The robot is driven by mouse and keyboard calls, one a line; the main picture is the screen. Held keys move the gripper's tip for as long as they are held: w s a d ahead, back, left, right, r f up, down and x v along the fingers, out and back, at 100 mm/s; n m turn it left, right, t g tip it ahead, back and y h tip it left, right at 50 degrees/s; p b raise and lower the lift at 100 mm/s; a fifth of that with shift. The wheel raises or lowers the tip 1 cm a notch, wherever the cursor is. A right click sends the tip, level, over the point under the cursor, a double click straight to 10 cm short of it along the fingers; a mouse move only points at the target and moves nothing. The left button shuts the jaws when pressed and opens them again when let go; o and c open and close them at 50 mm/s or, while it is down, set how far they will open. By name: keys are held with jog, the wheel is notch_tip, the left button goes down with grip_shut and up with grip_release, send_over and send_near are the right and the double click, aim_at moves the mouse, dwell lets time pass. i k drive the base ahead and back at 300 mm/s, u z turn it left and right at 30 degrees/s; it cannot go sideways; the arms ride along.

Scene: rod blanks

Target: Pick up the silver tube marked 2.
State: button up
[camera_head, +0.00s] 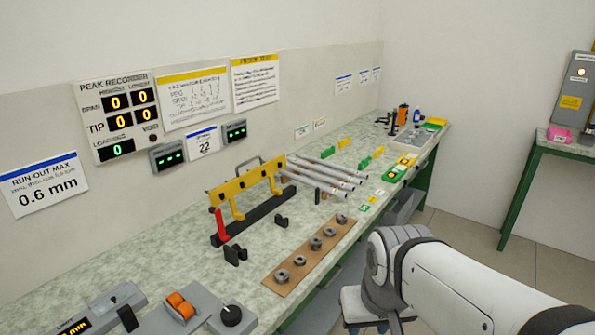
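My white arm (455,285) reaches in from the lower right, in front of the bench and apart from the tubes.
A yellow rack with a red lever (220,222) stands left of the tubes. A brown board (290,281) with several metal collars lies in front. Small yellow and green blocks (400,168) sit to the right. A second table (560,145) stands at the far right.

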aim_at(333, 191)
jog(key=z, duration=1.55)
jog(key=i, duration=2.75)
jog(key=u, duration=3.25)
jog(key=i, duration=0.95)
jog(key=z, duration=0.15)
